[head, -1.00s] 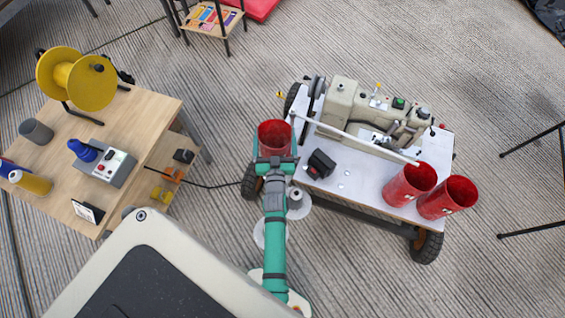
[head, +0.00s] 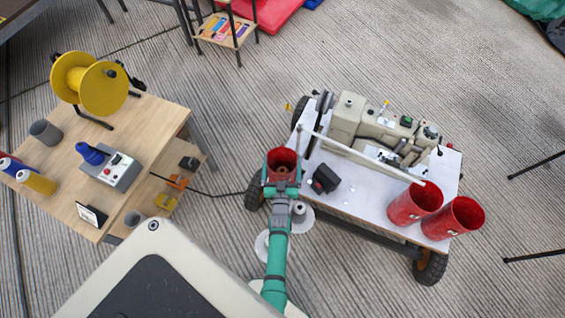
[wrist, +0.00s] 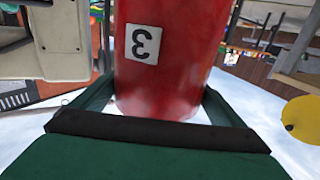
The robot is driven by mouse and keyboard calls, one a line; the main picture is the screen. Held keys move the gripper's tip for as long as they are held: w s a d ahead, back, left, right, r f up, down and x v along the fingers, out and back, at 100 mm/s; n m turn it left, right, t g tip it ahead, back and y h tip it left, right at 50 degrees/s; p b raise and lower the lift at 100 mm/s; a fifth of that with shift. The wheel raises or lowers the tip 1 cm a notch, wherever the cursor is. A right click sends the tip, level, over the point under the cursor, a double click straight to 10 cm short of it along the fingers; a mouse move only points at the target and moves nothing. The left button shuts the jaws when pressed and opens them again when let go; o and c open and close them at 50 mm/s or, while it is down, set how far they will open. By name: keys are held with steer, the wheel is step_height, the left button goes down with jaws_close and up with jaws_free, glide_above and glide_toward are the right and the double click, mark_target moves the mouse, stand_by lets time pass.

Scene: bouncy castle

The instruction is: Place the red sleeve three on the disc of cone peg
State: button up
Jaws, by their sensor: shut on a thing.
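My gripper (head: 281,182) is shut on a red sleeve (head: 281,158), held upright at the left end of the cart. In the wrist view the sleeve (wrist: 170,60) bears a white label with a 3, seen upside down, between the fingers. Through its open top in the head view a brownish round shape shows; I cannot tell what it is. A grey peg on a pale disc (head: 303,219) shows right beside my arm, below the sleeve in the picture. A second pale disc (head: 262,246) is partly hidden by my arm. I cannot tell which is the cone peg.
Two more red sleeves (head: 414,204) (head: 454,218) stand at the right of the white-topped cart (head: 350,203), with a beige sewing machine (head: 375,130) behind. A wooden table (head: 140,135) at left holds a yellow reel (head: 92,82) and a control box (head: 112,168). A black cable crosses the floor.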

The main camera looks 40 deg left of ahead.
steer(key=shift+d+f, duration=0.1)
steer(key=shift+f, duration=0.15)
steer(key=o, duration=1.1)
steer(key=shift+f, duration=0.15)
steer(key=v, duration=1.1)
steer(key=s+d+r+m+t+h, duration=0.1)
steer(key=s+d+r+m+h, duration=0.1)
steer(key=s+d+r, duration=0.45)
steer(key=s+d+r+m+h, duration=0.1)
steer(key=s+d+r+h, duration=0.15)
steer(key=d, duration=0.65)
steer(key=s+d+r+m+h, duration=0.2)
steer(key=s+d+r, duration=0.3)
steer(key=r, duration=0.4)
steer(key=s+d+r+m+h, duration=0.2)
steer(key=s+d+r+h, duration=0.2)
steer(key=r, duration=0.5)
steer(key=shift+s+d+r, duration=0.2)
steer(key=shift+s+d, duration=0.2)
steer(key=shift+s, duration=0.35)
